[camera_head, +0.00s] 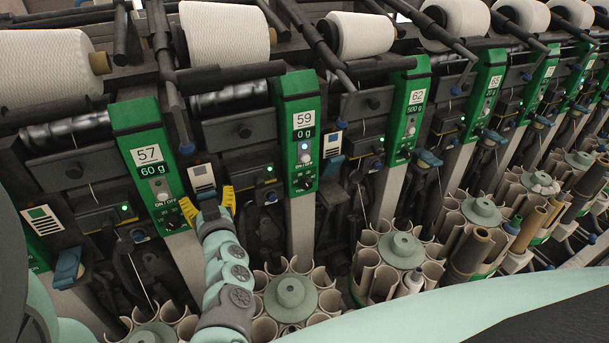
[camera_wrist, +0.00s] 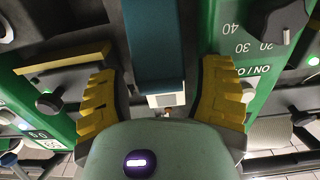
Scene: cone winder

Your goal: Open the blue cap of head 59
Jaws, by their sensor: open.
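The head 59 panel (camera_head: 303,130) is green and reads 59 and 0 g. My gripper (camera_head: 208,204), with yellow fingers, is at the cap position to its left, between it and the head 57 panel (camera_head: 150,165). In the wrist view my gripper (camera_wrist: 158,88) is open, one finger on each side of the blue cap (camera_wrist: 155,45). The cap reaches down between the fingers to a pale end piece, with gaps visible on both sides. In the head view my gripper hides most of this cap.
Other blue caps hang at the neighbouring heads, one right of panel 59 (camera_head: 333,166) and one at the far left (camera_head: 68,265). Round bobbin magazines (camera_head: 290,292) stand below. A green panel with a black dial (camera_wrist: 280,18) is close to the right finger.

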